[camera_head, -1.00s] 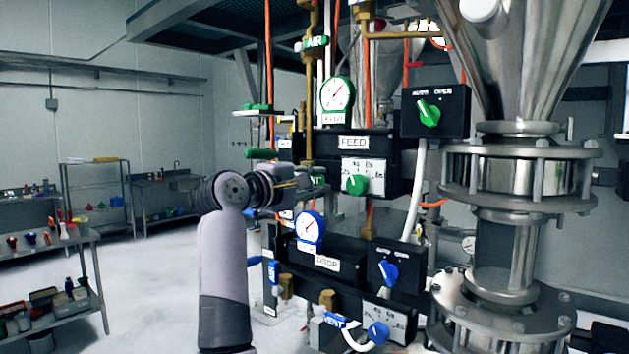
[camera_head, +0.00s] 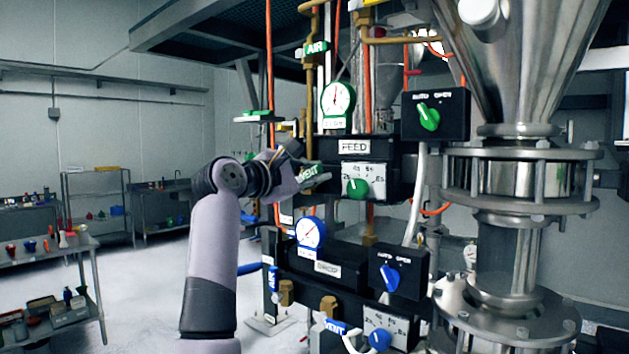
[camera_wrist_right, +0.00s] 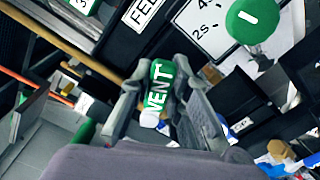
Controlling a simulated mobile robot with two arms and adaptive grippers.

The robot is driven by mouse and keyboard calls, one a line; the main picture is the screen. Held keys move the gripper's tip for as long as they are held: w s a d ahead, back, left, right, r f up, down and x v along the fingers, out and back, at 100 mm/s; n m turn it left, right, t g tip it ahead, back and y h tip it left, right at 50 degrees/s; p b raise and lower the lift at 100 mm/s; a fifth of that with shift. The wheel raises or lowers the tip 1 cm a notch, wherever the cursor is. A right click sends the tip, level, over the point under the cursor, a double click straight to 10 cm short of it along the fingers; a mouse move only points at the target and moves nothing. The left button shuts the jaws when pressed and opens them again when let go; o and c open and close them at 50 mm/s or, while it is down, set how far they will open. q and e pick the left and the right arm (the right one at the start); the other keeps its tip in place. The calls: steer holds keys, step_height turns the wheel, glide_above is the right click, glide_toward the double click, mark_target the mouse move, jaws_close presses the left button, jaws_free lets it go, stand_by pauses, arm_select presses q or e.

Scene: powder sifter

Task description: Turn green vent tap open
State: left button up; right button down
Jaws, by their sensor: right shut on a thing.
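The green vent tap (camera_head: 308,172), with white VENT lettering, sits at the left end of the FEED panel in the head view. My right gripper (camera_head: 306,174) is at the tap, and its fingers partly cover it. In the right wrist view, the green VENT handle (camera_wrist_right: 161,88) lies between the two fingers of my right gripper (camera_wrist_right: 163,80), which are shut on it. The handle is tilted in that view, with its white end toward the palm. The tap's valve body is hidden. My left gripper is not in view.
Right of the tap are the green FEED dial (camera_head: 357,188) and the green AUTO/OPEN switch (camera_head: 429,116). A green-rimmed gauge (camera_head: 338,98) is above. The blue DROP gauge (camera_head: 311,232) and blue vent tap (camera_head: 334,325) are below. A steel sifter column (camera_head: 520,180) stands at the right.

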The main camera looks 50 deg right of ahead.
steer(key=shift+w+r+n, duration=0.2)
steer(key=shift+r+n, duration=0.1)
steer(key=shift+n, duration=0.6)
steer(key=c, duration=1.5)
jaws_free()
steer(key=shift+a, duration=0.15)
steer(key=a, duration=0.8)
steer(key=s+a, duration=0.1)
steer(key=a, duration=0.2)
steer(key=shift+a, duration=0.4)
steer(key=shift+c, duration=0.2)
